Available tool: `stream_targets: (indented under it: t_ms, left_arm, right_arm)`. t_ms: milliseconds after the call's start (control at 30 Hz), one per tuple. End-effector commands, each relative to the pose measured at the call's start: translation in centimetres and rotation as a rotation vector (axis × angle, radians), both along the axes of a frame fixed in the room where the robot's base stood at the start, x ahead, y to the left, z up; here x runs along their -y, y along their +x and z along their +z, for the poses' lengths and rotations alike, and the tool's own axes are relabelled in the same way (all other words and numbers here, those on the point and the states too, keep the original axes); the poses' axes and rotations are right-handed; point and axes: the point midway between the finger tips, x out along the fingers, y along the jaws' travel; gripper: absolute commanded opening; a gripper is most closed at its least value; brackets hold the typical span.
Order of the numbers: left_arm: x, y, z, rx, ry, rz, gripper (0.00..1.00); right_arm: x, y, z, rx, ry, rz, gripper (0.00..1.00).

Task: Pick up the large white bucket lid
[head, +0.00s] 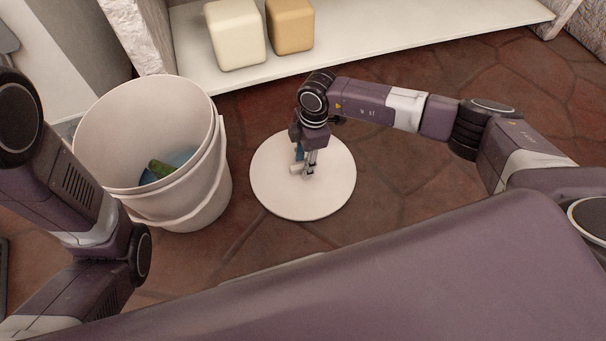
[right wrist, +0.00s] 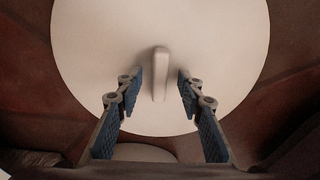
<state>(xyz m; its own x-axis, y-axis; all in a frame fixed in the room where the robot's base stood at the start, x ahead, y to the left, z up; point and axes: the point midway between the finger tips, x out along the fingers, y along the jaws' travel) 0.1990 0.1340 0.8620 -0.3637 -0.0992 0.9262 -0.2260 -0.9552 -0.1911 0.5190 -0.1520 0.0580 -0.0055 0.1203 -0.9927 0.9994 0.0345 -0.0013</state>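The large white bucket lid (head: 275,195) lies flat on the reddish stone floor, right of the bucket. It is a round disc with a raised bar handle in the middle, and it fills much of the right wrist view (right wrist: 215,40). My right gripper (head: 306,172) is over the lid's centre, pointing down. In the right wrist view its fingers (right wrist: 160,78) are open, one on each side of the handle (right wrist: 160,72), with gaps on both sides. My left arm shows at the left edge of the head view, but its gripper is out of sight.
A white bucket (head: 205,190) stands open left of the lid, with something green (head: 159,169) and blue inside. A low white shelf (head: 390,35) at the back holds a cream block (head: 236,35) and a tan block (head: 290,25). Floor right of the lid is clear.

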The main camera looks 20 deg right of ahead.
Motion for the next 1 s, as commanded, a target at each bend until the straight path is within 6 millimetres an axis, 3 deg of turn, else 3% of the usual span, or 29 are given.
stream_targets:
  t_ms: [267,600,1000]
  left_arm:
    - [0.01,0.01,-0.26,0.0,0.0,0.0,0.4]
    - [0.01,0.03,-0.26,-0.001,0.0,0.0,0.4]
    - [0.01,0.07,-0.1,-0.002,0.0,0.0,0.4]
  right_arm:
    - [-0.06,0.06,-0.25,0.001,0.001,0.0,0.35]
    - [-0.06,0.04,-0.27,0.001,0.0,0.0,0.0]
    - [-0.07,0.07,-0.05,0.001,0.001,0.0,0.0]
